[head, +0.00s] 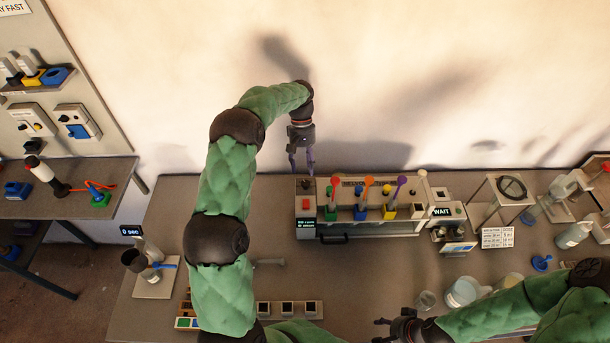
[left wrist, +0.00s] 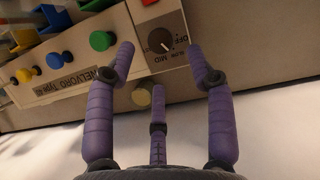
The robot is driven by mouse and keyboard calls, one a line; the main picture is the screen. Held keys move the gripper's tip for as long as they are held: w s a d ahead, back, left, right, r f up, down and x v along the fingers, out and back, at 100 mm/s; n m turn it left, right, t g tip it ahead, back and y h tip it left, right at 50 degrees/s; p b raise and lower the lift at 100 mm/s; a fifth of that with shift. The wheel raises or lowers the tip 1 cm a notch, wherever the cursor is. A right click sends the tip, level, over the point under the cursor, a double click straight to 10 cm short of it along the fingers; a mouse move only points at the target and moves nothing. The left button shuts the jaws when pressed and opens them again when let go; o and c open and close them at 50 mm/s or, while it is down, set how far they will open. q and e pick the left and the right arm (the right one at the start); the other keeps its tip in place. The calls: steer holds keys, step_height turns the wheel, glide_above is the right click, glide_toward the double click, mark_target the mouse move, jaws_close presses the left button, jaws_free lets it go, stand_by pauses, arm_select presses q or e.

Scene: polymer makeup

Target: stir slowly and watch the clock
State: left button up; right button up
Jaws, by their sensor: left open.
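My left gripper (head: 301,168) is open and empty, pointing down over the back left corner of the long stirring machine (head: 335,190). In the left wrist view its purple fingers (left wrist: 159,55) stand spread on either side of a dark round dial (left wrist: 161,41) on a grey panel. The panel is marked OFF and MID; other lettering is too small to read surely. I cannot tell whether the fingers touch the dial. A small timer display (head: 131,231) on the left reads 0 sec. My right gripper (head: 385,330) is low at the front edge of the view, partly cut off.
Red, orange and purple stirrers (head: 370,182) stand in the machine's coloured holders. A WAIT sign (head: 441,211) stands to its right. A red button (head: 305,204) and dark display (head: 306,228) are on its left end. Glass beakers (head: 463,291) stand near my right arm.

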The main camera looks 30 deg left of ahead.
arm_select(q)
steer(key=v, duration=0.6)
steer(key=shift+r, duration=0.35)
steer(key=shift+w+a, duration=0.1)
steer(key=shift+w, duration=0.05)
